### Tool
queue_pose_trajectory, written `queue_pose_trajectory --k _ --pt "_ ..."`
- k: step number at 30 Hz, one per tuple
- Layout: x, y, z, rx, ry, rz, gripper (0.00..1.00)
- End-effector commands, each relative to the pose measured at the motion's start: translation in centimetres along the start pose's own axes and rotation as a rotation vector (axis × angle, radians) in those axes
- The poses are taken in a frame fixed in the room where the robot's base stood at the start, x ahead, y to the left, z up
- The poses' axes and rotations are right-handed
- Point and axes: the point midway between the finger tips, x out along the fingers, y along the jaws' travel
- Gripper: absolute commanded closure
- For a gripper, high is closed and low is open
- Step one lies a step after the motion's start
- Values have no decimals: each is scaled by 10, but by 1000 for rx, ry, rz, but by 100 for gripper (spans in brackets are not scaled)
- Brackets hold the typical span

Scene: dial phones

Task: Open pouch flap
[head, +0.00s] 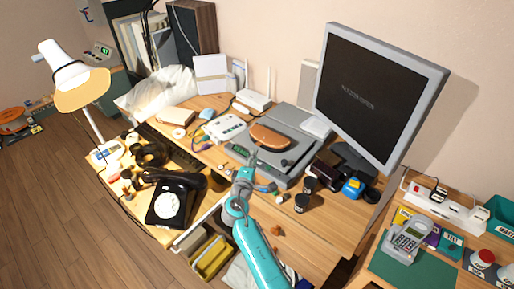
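A brown, rounded, leather-like item that looks like the pouch (270,135) lies on top of a flat grey box (292,148) on the desk. Its flap cannot be made out at this size. My teal arm reaches up from the bottom of the head view. My gripper (243,161) is at the arm's far end, to the lower left of the pouch, and appears apart from it. The fingers are small and blend with dark things behind them, so their opening is unclear.
A monitor (375,95) stands right of the grey box. Small dark jars (303,200) and loose bits lie in front of it. A black dial phone (172,200) is at left, and a lamp (75,80) stands behind it.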

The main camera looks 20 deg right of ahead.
Motion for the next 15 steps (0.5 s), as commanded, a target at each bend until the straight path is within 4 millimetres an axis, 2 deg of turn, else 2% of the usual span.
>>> queue_pose_trajectory --k 3,7,15 --pt "22 1 0 1 -2 1 70" --pt "39 0 0 1 -2 0 70" --pt "53 0 0 0 0 0 70"
